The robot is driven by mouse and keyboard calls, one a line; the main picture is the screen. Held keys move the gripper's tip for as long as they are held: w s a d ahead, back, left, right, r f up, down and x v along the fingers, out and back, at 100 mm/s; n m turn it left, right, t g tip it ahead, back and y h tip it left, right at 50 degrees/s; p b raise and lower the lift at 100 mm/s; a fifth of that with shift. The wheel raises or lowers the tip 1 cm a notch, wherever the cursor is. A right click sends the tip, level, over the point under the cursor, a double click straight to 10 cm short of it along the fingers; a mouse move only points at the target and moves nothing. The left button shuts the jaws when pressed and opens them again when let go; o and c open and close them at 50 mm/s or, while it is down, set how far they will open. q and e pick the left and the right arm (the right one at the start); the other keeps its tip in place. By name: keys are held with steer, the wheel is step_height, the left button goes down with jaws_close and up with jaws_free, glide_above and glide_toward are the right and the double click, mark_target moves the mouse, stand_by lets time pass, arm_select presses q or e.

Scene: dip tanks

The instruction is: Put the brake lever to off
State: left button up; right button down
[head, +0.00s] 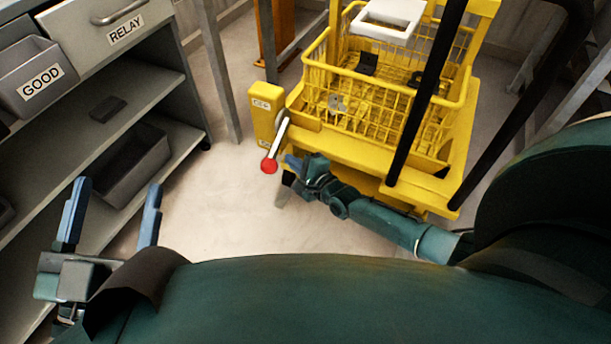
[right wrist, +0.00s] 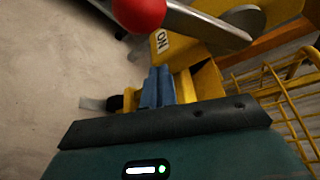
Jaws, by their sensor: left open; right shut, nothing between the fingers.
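The brake lever (head: 278,136) is a silver bar with a red knob (head: 269,166), mounted on a yellow post (head: 264,104) at the cart's left corner. It slants down from its pivot, with the knob at the lower end, near the lower label. The post's upper label is too small to read surely. In the right wrist view an ON label (right wrist: 162,41) shows beside the lever (right wrist: 195,22). My right gripper (head: 291,162) is shut and empty, just right of the knob, apparently apart from it. My left gripper (head: 117,183) is open and empty at the left.
The yellow cart (head: 345,144) carries a wire basket (head: 390,113) with small dark parts and a white tray (head: 388,18) above. Black bars stand at its right. Floor between is clear.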

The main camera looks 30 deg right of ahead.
mark_target(275, 150)
arm_select(q)
steer(key=shift+s+f+n+y+p, duration=0.1)
steer(key=shift+f+n+y+p, duration=0.3)
steer(key=shift+p, duration=0.3)
arm_select(e)
steer(key=shift+s+a+r, duration=0.2)
steer(key=shift+a+r, duration=0.1)
steer(key=shift+a, duration=0.25)
steer(key=shift+s+a+r, duration=0.2)
steer(key=shift+a+r, duration=0.05)
steer(key=shift+a, duration=0.25)
steer(key=shift+s+a+r, duration=0.2)
steer(key=shift+a+r, duration=0.1)
steer(key=shift+a, duration=0.25)
